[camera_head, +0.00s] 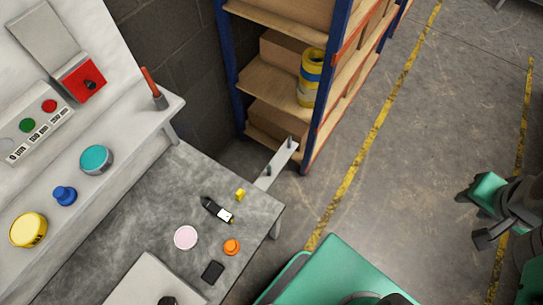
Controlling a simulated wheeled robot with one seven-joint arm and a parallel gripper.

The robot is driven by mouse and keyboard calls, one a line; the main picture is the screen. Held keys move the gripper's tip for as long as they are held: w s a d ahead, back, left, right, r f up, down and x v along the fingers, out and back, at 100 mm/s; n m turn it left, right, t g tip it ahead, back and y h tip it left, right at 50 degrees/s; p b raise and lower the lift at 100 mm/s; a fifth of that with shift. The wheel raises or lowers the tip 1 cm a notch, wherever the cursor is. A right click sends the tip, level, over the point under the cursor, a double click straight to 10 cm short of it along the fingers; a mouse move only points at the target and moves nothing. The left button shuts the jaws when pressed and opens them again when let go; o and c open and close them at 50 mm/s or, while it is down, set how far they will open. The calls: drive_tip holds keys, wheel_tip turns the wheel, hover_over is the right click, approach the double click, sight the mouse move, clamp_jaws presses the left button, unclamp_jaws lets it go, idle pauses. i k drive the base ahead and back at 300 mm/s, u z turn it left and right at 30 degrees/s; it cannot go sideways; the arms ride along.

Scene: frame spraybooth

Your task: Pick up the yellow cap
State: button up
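A small yellow piece (240,194), which may be the yellow cap, lies on the grey workbench (150,200) near its back right edge. Its exact shape is too small to tell. A larger round yellow item (28,230) sits on the raised ledge at the far left. My gripper (471,218) is at the right, over the floor and well away from the bench. Its two dark fingers are apart, with nothing seen between them.
Near the small yellow piece are a black bottle-like item (217,210), a pink disc (185,237), an orange knob-like piece (231,247) and a black block (213,272). A shelf rack (326,80) stands behind.

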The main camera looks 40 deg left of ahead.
sight(240, 195)
drive_tip(key=i, duration=0.7)
drive_tip(key=u, duration=4.4)
drive_tip(key=i, duration=0.5)
drive_tip(key=z, duration=0.1)
